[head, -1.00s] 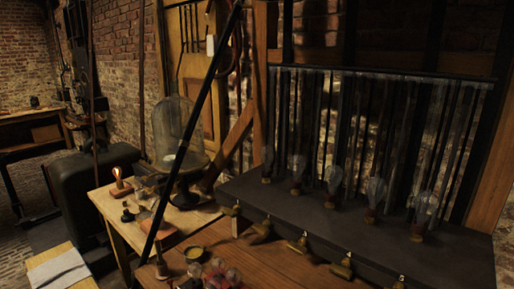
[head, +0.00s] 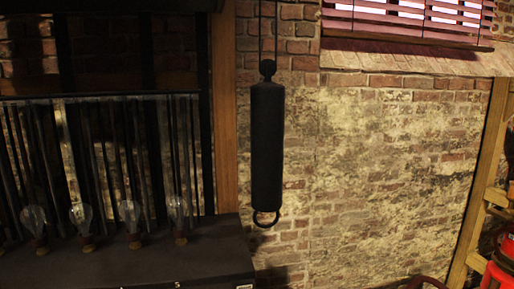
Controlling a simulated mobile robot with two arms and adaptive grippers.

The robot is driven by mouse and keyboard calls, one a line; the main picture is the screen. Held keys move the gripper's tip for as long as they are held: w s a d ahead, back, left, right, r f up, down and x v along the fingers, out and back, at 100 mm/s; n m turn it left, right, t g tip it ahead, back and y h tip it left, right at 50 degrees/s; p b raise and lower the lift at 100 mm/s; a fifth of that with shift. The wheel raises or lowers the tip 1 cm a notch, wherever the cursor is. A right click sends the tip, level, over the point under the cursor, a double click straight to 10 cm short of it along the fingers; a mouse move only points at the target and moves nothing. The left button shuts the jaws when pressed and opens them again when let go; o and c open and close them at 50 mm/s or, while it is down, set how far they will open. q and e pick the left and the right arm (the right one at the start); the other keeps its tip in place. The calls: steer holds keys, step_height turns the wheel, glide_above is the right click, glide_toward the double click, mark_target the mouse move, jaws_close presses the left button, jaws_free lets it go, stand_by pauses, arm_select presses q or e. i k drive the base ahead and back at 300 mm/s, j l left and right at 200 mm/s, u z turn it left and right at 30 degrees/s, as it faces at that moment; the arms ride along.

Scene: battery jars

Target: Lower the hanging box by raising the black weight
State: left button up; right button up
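The black weight (head: 267,145) is a long dark cylinder with a knob on top and a ring (head: 266,218) at its bottom end. It hangs upright from thin cords (head: 268,30) in front of the brick wall, near the middle of the head view. No hanging box can be made out in this view. Neither of my grippers is in view.
A dark bench (head: 150,262) with several glass bulbs (head: 130,215) and a rack of dark strips stands at the left. A brick wall (head: 390,170) fills the right, below a window with blinds (head: 410,18). Wooden shelving (head: 478,190) and a red object (head: 497,276) are at the right edge.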

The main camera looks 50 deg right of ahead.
mark_target(268, 97)
steer(key=z, duration=1.65)
